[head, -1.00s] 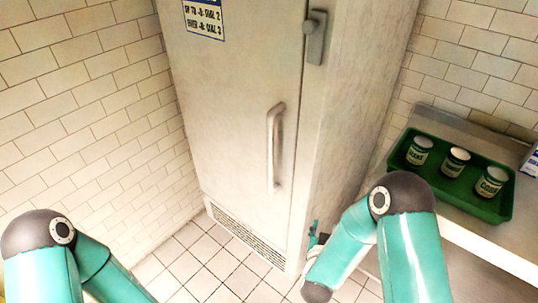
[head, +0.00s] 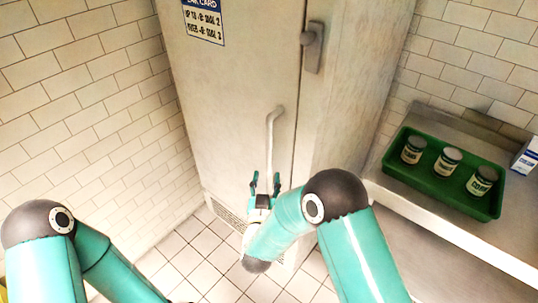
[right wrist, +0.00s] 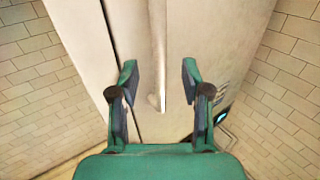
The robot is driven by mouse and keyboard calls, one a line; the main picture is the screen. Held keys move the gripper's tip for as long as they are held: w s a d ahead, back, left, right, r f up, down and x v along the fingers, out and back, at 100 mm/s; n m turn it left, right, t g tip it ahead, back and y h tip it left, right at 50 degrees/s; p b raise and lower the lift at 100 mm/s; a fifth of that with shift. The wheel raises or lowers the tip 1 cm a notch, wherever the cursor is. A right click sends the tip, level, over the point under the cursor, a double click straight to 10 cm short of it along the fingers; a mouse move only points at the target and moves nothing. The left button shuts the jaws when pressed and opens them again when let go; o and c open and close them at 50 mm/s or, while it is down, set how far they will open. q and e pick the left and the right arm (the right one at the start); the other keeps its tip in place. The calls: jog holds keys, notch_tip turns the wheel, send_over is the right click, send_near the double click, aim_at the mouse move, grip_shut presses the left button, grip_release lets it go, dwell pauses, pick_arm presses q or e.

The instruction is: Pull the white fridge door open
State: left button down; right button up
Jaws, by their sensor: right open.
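The white fridge door (head: 235,90) is shut flush with its frame. Its long upright handle (head: 271,140) is near the door's right edge. My right gripper (head: 265,178) is open in front of the handle's lower end, its two fingers pointing up in the head view. In the right wrist view the handle (right wrist: 158,45) runs down between the open fingers of the right gripper (right wrist: 160,72), with space on both sides; I cannot tell how deep it sits between them. My left gripper is not in view; only my left arm shows.
A steel counter (head: 450,228) on the right bears a green tray (head: 436,187) with three cans (head: 447,160) and a blue-and-white box (head: 527,156). A sign (head: 203,20) and a latch (head: 313,45) are high on the fridge. A tiled wall (head: 90,110) stands left.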

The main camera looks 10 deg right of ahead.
aim_at(269, 161)
jog(key=w, duration=0.3)
jog(key=w+d+p, duration=0.1)
jog(key=w, duration=0.1)
jog(key=w+p, duration=0.1)
jog(key=w, duration=0.2)
jog(key=shift+w+d, duration=0.3)
jog(key=shift+d, duration=0.1)
grip_shut()
